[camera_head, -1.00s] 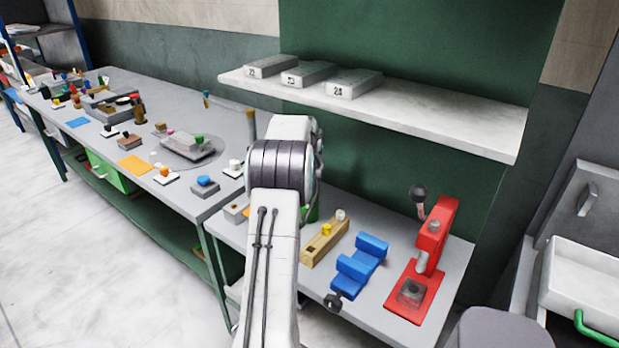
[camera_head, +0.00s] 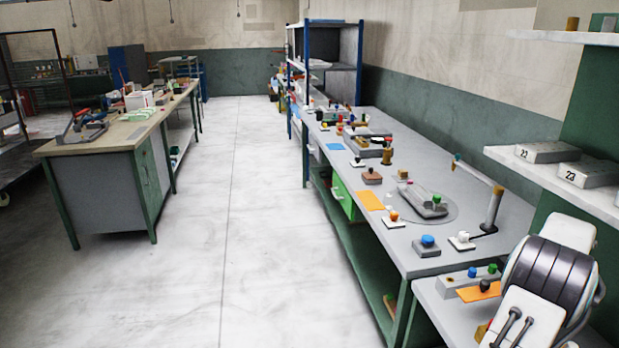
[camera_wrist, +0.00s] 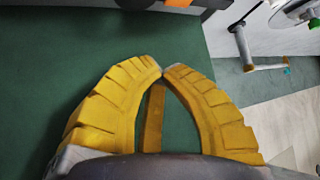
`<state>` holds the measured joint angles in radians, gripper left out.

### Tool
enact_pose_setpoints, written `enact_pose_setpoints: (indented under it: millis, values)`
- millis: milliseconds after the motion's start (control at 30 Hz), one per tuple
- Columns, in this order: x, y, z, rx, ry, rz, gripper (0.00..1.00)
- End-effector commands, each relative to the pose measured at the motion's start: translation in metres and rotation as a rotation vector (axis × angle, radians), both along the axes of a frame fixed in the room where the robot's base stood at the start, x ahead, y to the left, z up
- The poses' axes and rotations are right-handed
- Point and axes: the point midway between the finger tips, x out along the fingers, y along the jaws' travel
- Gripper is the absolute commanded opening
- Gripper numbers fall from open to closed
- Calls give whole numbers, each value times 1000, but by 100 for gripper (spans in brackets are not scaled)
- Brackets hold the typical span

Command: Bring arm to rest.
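My gripper (camera_wrist: 163,71) shows in the wrist view. Its ribbed yellow fingers meet at the tips, with a narrow yellow strip between and behind them. It is shut and I see nothing held in it. Behind it is a plain green surface. In the head view, my arm stands at the lower right corner, its white and dark banded joint (camera_head: 550,275) close to the shelf and the near bench. My gripper is hidden in that view.
A long grey bench (camera_head: 400,235) with several small blocks and knobs runs along the right wall. A stone shelf (camera_head: 545,177) carries numbered grey blocks beside my arm. A wooden-topped workbench (camera_head: 100,139) stands left. The pale floor (camera_head: 235,220) between is clear.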

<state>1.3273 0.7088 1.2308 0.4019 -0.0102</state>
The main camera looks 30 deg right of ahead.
Motion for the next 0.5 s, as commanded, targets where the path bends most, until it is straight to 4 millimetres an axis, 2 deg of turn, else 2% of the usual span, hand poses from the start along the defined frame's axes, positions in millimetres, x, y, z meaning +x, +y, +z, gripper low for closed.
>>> enact_pose_setpoints:
  millis: [167, 267, 367, 467, 500]
  values:
    - [0, 1, -2, 10, 2, -1, 0]
    - [-2, 10, -10, 58, 13, -1, 0]
    - [-8, 33, -38, 170, 40, -3, 0]
    - [-17, 70, -79, 319, 77, -4, 0]
    - [-22, 89, -97, 386, 92, -5, 0]
